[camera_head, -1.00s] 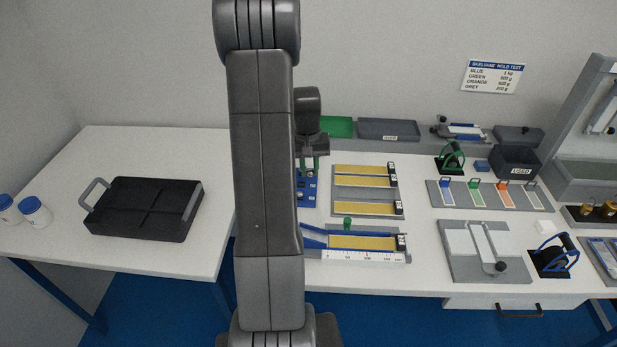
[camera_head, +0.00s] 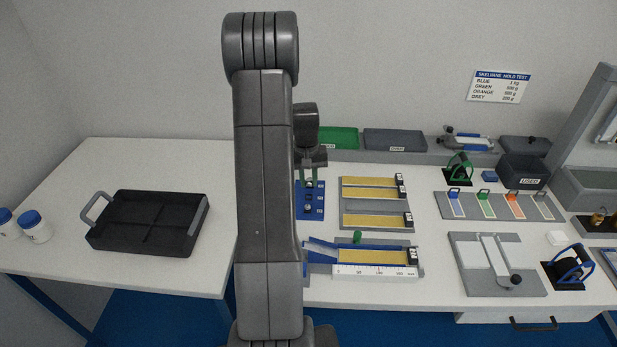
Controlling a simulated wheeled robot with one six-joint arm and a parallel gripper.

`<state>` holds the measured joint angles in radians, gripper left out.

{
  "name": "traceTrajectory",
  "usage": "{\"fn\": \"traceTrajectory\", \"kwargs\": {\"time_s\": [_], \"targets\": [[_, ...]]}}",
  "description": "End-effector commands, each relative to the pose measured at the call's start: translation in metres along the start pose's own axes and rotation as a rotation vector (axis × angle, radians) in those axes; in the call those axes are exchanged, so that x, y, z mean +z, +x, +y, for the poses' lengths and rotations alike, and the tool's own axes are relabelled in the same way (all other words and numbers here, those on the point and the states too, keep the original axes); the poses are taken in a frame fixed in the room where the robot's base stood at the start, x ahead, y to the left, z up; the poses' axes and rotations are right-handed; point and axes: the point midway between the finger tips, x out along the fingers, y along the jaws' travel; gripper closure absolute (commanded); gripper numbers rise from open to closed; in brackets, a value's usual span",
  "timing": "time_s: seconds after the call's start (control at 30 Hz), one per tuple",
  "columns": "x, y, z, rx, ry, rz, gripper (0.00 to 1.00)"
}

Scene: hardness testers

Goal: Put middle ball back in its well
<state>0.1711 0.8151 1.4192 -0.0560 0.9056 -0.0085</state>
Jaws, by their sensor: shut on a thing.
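The blue ball holder (camera_head: 312,211) lies on the white bench, just right of my arm, which hides its left part. Small dark round spots and white labels show on it; I cannot tell which wells hold balls. My gripper (camera_head: 314,182) points down over the far end of the holder, its two thin greenish fingers close together. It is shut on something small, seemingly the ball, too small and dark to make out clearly. I cannot tell whether the fingertips touch the holder or hover just above it.
A blue ramp (camera_head: 322,250) with a ruled yellow track stands in front. Green (camera_head: 340,138) and grey (camera_head: 395,141) trays are behind. A black tray (camera_head: 190,240) sits on the left table.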

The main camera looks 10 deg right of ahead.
Motion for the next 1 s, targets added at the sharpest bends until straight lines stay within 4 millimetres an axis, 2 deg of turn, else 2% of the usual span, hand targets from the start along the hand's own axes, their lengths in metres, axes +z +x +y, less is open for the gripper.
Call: {"fn": "traceTrajectory", "kwargs": {"time_s": [0.7,1.0], "targets": [[0.0,0.037,-0.002,0.0,0.0,0.0,1.0],[0.0,0.041,-0.002,0.0,0.0,0.0,1.0]]}}
